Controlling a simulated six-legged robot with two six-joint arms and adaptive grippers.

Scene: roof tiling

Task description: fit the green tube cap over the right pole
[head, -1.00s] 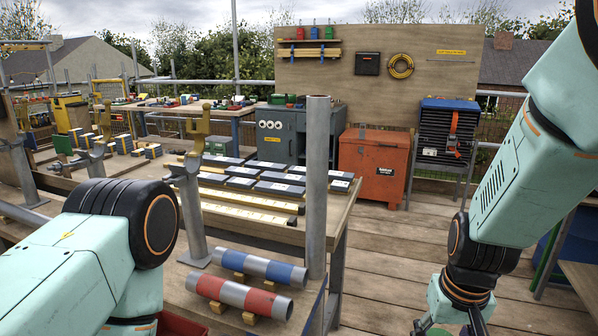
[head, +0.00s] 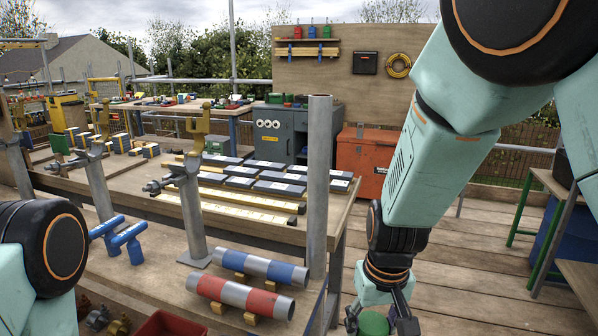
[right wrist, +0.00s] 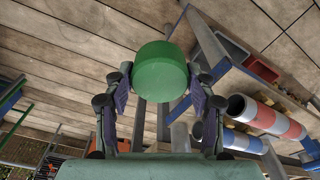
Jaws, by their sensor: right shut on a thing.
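The green tube cap (head: 374,323) is in my right gripper (head: 382,322) at the bottom of the head view. In the right wrist view the cap (right wrist: 160,72) is a plain round green cylinder, with the gripper's fingers (right wrist: 162,95) shut on its sides. A tall grey pole (head: 318,190), the rightmost upright one, stands at the bench's right edge with its open top clear. The cap is apart from it, lower and to the right. The left arm shows only at the left edge; its gripper is out of view.
A blue-banded tube (head: 260,266) and a red-banded tube (head: 238,297) lie on wooden blocks left of the pole's foot. A clamp stand (head: 192,205) and blue T-handles (head: 127,240) are further left. An orange cabinet (head: 362,160) stands behind. Deck floor (head: 460,270) is free at right.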

